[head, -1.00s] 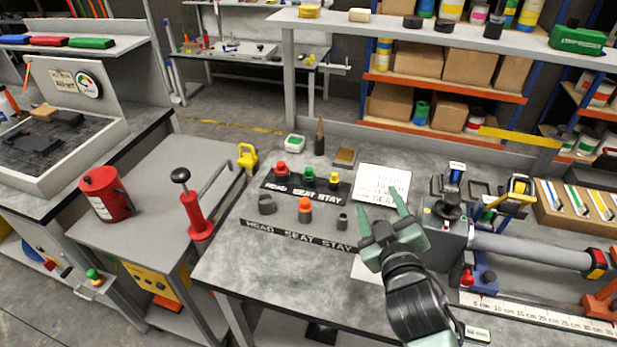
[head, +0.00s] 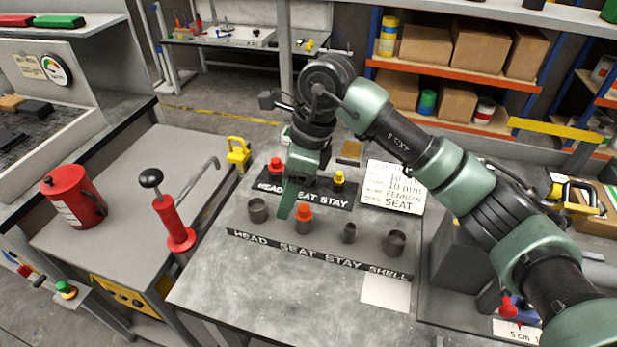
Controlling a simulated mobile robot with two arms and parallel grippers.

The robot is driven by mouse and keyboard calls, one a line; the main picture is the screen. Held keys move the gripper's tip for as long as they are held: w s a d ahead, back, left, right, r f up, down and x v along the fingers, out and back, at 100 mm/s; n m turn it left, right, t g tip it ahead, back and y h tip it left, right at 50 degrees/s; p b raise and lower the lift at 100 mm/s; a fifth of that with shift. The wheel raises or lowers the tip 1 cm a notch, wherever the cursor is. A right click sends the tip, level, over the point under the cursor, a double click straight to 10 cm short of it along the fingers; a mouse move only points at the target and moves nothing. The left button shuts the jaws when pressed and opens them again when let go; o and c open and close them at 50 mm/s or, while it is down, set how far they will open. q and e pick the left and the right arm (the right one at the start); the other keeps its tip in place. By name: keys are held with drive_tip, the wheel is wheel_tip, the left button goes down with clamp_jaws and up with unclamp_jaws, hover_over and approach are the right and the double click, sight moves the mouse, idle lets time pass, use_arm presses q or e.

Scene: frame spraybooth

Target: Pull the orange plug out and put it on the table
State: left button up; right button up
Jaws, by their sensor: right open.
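The orange plug (head: 304,212) sits upright in a dark socket behind the SEAT label of the front row. My right gripper (head: 293,203) is just above and beside it, pointing down. One green finger shows to the left of the plug, while the other is mostly hidden. The gripper is open, and I cannot tell whether it touches the plug. The grey table (head: 300,305) has bare room at the front. My left gripper is not in view.
Dark sockets (head: 258,210), (head: 349,233) and (head: 395,243) flank the plug. Behind stand a red knob (head: 275,165) and a yellow knob (head: 339,178). A white sheet (head: 386,292) lies at front right. A red hand pump (head: 175,220) stands left.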

sight(304, 207)
drive_tip(key=shift+t+h, duration=0.3)
drive_tip(key=shift+h, duration=0.6)
drive_tip(key=d, duration=0.1)
drive_tip(key=w+d, duration=0.1)
drive_tip(key=d, duration=0.1)
drive_tip(key=shift+w+d+r, duration=0.25)
drive_tip(key=shift+w+d, duration=0.05)
drive_tip(key=shift+w, duration=0.1)
drive_tip(key=shift+d+f, duration=0.15)
drive_tip(key=shift+f, duration=0.05)
drive_tip(key=f, duration=0.2)
drive_tip(key=f+p, duration=0.1)
drive_tip(key=f, duration=0.2)
drive_tip(key=shift+a+f+p, duration=0.35)
drive_tip(key=shift+a+f, duration=0.05)
drive_tip(key=shift+f, duration=0.65)
drive_tip(key=shift+a, duration=0.1)
clamp_jaws()
drive_tip(key=c, duration=0.9)
unclamp_jaws()
clamp_jaws()
